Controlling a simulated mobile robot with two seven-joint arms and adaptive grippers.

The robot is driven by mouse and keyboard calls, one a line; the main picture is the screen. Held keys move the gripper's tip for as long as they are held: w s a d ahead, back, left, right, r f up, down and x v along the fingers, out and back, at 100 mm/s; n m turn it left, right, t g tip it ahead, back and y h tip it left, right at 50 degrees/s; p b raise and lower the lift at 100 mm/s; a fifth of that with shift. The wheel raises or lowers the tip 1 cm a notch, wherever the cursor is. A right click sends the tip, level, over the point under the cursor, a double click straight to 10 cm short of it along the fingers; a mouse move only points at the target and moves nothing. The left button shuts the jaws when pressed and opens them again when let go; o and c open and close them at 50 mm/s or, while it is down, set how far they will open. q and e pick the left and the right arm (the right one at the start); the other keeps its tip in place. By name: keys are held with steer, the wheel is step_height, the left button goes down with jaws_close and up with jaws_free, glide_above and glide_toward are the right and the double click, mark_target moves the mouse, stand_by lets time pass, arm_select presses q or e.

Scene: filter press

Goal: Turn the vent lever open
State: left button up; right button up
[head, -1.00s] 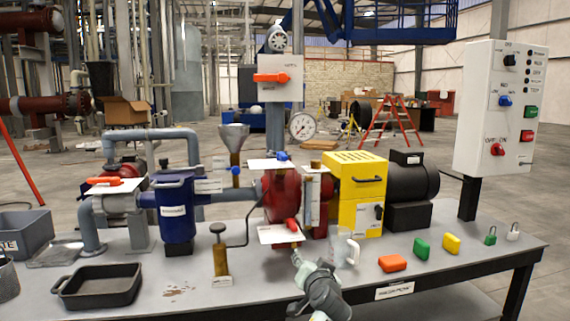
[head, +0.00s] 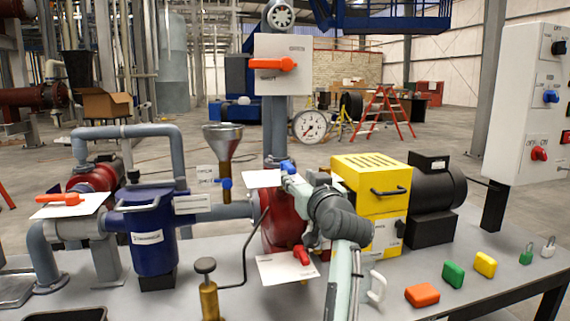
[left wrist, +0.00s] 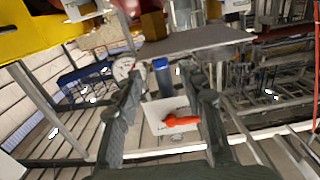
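A small blue lever (head: 287,167) stands at a white card (head: 262,179) on top of the red pump casing (head: 283,220); I take it as the vent lever, though its label is unreadable. My left gripper (head: 294,183) reaches up from below with its tips right beside this lever in the head view; I cannot tell whether they touch it. In the left wrist view the left gripper's fingers (left wrist: 163,75) are spread, with no object gripped. An orange lever on a white plate (left wrist: 158,106) shows between them, farther off. My right gripper is not in view.
A red lever (head: 301,254) sits low on the pump. A pressure gauge (head: 310,126) stands behind the gripper, and a yellow guard (head: 371,183) is to its right. Another blue lever (head: 224,183) is below the funnel (head: 222,138). Orange lever (head: 272,64) is higher up.

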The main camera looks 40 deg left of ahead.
mark_target(293, 170)
arm_select(q)
steer(key=shift+w+a+r, duration=0.2)
steer(key=shift+w+a, duration=0.2)
steer(key=shift+a, duration=0.1)
steer(key=p+x, duration=0.1)
steer(key=x, duration=0.5)
steer(key=shift+w+a, duration=0.2)
steer(key=shift+a, duration=0.05)
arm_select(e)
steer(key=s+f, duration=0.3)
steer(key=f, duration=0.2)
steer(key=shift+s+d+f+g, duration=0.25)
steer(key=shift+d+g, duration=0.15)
arm_select(q)
steer(key=shift+f, duration=0.1)
jaws_close()
